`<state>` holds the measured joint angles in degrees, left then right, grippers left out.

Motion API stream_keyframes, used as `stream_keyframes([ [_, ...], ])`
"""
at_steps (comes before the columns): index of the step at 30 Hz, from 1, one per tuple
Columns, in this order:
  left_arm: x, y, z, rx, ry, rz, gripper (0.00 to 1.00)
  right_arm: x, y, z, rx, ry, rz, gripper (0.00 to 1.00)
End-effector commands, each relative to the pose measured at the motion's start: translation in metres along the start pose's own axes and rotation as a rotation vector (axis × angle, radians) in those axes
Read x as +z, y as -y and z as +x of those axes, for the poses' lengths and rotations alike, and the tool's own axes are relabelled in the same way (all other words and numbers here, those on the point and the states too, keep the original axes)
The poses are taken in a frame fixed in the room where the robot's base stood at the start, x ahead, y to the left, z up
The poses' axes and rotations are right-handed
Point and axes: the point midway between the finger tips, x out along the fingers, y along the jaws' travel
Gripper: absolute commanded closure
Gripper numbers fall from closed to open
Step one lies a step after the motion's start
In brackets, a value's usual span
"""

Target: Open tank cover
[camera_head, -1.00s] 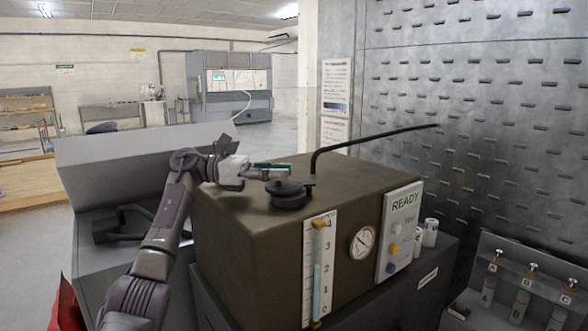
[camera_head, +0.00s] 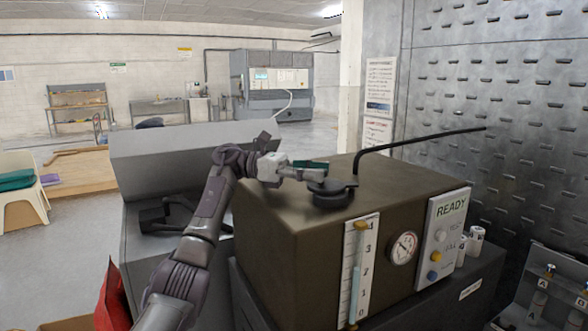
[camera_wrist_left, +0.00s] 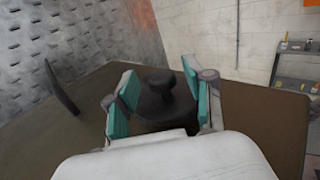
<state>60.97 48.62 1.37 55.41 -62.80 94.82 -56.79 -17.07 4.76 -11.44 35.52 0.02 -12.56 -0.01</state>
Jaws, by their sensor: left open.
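The tank (camera_head: 290,235) is a dark olive-brown box with a black round cover (camera_head: 332,197) on its top. My left gripper (camera_head: 318,170) is at the cover, just above and behind it in the head view. In the left wrist view the gripper (camera_wrist_left: 158,108) is open, its teal pads apart. The cover's dark knob (camera_wrist_left: 156,84) shows between and beyond the pads, with the cover's disc partly hidden below it. I cannot tell whether a pad touches the knob. My right gripper is not in view.
A thin black bent pipe (camera_head: 420,142) rises from the tank top behind the cover. The tank front carries a level scale (camera_head: 357,265), a round gauge (camera_head: 403,247) and a READY panel (camera_head: 447,232). White cups (camera_head: 474,240) stand at its right.

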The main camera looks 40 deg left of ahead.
Motion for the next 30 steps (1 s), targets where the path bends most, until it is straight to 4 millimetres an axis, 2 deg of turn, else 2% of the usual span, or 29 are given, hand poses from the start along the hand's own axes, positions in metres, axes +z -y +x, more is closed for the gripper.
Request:
stream_keyframes([
  [6,0.002,-0.001,-0.049,0.007,0.003,0.000,0.47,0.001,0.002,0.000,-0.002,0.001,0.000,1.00],
  [12,0.001,0.000,-0.088,0.005,0.005,0.000,0.47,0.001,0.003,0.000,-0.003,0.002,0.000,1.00],
  [19,0.001,-0.001,-0.105,0.002,0.003,0.001,0.47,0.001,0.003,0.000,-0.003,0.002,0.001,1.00],
  [29,0.000,0.000,-0.107,0.001,0.002,0.001,0.47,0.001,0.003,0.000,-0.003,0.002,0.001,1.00],
  [30,0.000,0.000,-0.107,0.002,0.002,0.001,0.54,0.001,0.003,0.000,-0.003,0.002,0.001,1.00],
])
